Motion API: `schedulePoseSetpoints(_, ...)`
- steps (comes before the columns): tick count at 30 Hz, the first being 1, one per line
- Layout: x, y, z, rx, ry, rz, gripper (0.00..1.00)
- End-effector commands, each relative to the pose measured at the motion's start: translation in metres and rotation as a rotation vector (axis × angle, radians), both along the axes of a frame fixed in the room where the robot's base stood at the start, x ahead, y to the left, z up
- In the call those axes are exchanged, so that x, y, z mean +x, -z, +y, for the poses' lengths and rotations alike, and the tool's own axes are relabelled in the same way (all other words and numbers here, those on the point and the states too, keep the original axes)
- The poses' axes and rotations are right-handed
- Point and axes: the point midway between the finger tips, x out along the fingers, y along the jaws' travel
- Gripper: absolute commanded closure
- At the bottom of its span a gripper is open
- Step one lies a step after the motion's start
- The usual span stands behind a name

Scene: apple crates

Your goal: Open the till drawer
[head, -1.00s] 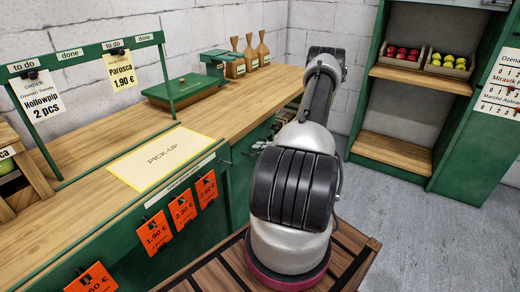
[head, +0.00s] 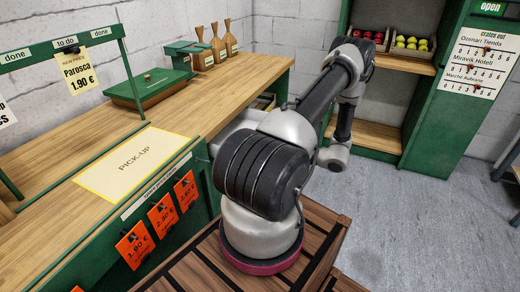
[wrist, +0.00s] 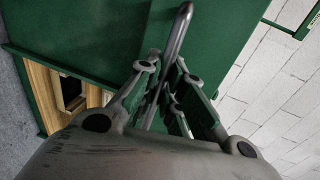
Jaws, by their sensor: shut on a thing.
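In the wrist view, my gripper (wrist: 164,88) has its two fingers on either side of a grey bar handle (wrist: 178,38), shut on it. The handle stands in front of a dark green front panel (wrist: 105,25). My gripper is hidden in the head view.
The wooden counter (head: 165,117) with a pick-up mat (head: 135,163) lies at the left. A green shelf with apple crates (head: 411,47) stands behind my arm. Grey floor (head: 410,220) is clear at the right.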

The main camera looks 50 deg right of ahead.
Motion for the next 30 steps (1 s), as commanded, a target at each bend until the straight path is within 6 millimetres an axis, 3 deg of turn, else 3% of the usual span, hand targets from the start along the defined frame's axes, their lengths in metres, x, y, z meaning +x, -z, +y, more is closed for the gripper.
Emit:
schedulePoseSetpoints(6, -0.042, 0.001, -0.011, -0.001, 0.002, 0.001, 1.00)
schedulePoseSetpoints(12, -0.063, 0.001, -0.017, 0.000, 0.001, 0.002, 1.00)
schedulePoseSetpoints(28, -0.071, 0.001, -0.019, 0.000, -0.001, 0.002, 1.00)
schedulePoseSetpoints(30, -0.071, 0.001, -0.019, 0.000, -0.001, 0.002, 0.81)
